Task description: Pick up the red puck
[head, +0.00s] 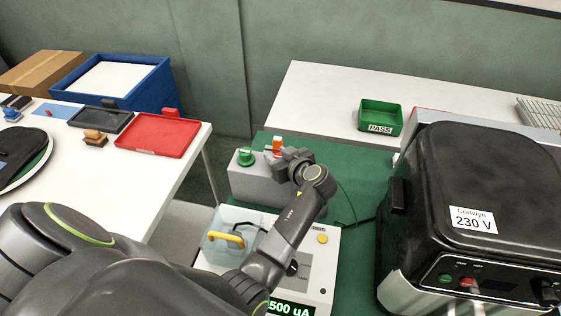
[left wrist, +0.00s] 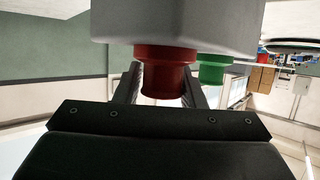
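The red puck (head: 277,143) stands on the grey box (head: 252,184), to the right of a green puck (head: 246,157). In the left wrist view the red puck (left wrist: 165,75) shows large between the two dark fingers of my left gripper (left wrist: 168,90), with the grey box (left wrist: 180,22) at the top of the picture. The fingers are apart, one on each side of the puck, with a narrow gap visible on the right side. My left gripper (head: 284,160) is at the box in the head view, partly hiding the puck's lower part. My right gripper is not in view.
The green puck (left wrist: 212,68) is close beside the fingers. A clear bin with a yellow handle (head: 225,238) and a meter (head: 318,262) stand nearer. A black fryer-like machine (head: 480,170) is on the right. A green PASS tray (head: 380,115) stands on the back table.

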